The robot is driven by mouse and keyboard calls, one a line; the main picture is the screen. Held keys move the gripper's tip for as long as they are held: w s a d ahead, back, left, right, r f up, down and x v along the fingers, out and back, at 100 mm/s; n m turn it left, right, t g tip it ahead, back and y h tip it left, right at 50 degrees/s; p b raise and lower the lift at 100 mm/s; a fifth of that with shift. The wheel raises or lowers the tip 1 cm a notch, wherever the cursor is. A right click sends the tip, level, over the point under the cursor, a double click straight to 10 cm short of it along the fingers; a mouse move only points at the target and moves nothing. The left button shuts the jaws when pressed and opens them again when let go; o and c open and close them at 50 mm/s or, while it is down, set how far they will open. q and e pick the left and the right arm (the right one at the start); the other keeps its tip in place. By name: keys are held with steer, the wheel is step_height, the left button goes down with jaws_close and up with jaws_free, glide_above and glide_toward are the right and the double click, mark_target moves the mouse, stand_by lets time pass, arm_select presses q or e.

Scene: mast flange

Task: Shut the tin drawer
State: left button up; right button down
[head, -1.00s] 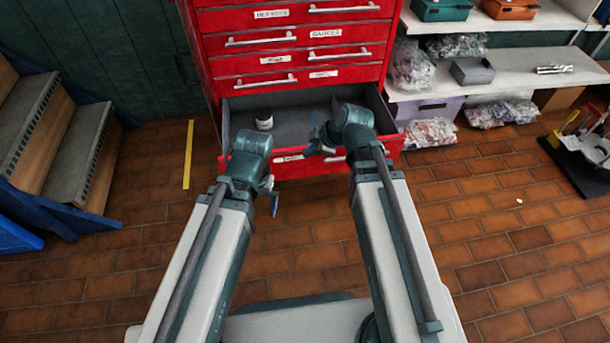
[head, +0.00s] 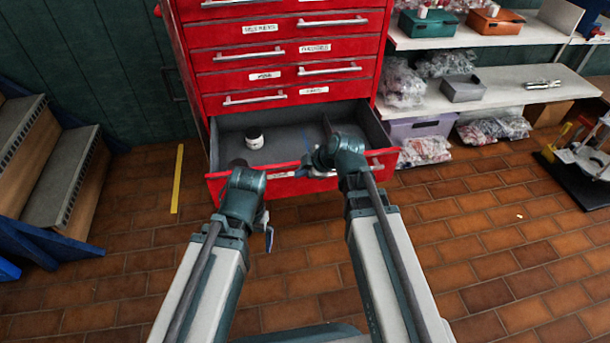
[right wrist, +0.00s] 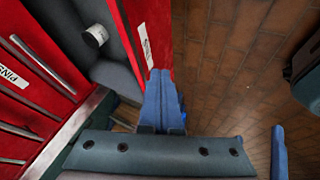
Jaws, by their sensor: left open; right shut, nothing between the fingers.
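The red cabinet's bottom drawer (head: 222,189) is pulled open, with a grey interior. A small white tin (head: 254,138) with a dark end stands inside, left of the middle. It also shows in the right wrist view (right wrist: 95,36). My right gripper (head: 311,158) is at the drawer's front panel, right of its middle. In the right wrist view its blue fingers (right wrist: 165,98) are closed together and empty, close beside the labelled red front; contact cannot be told. My left gripper (head: 268,232) is open, low in front of the drawer's left part; its fingers are partly hidden.
Closed drawers with bar handles (head: 253,98) are above the open one. Steps (head: 65,185) stand at the left. Shelves (head: 430,104) with bins and bags are at the right.

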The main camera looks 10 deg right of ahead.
mark_target(290, 168)
steer(key=w+f+b, duration=0.1)
steer(key=w, duration=0.1)
steer(key=w+a+f+b, duration=0.1)
steer(key=w+f, duration=0.1)
steer(key=w+a+f+b, duration=0.1)
steer(key=w, duration=0.1)
steer(key=shift+a+f, duration=0.15)
steer(key=shift+f, duration=0.05)
steer(key=shift+w, duration=0.3)
steer(key=shift+w, duration=0.1)
steer(key=w+a, duration=0.1)
steer(key=w, duration=2.6)
steer(key=shift+s, duration=0.2)
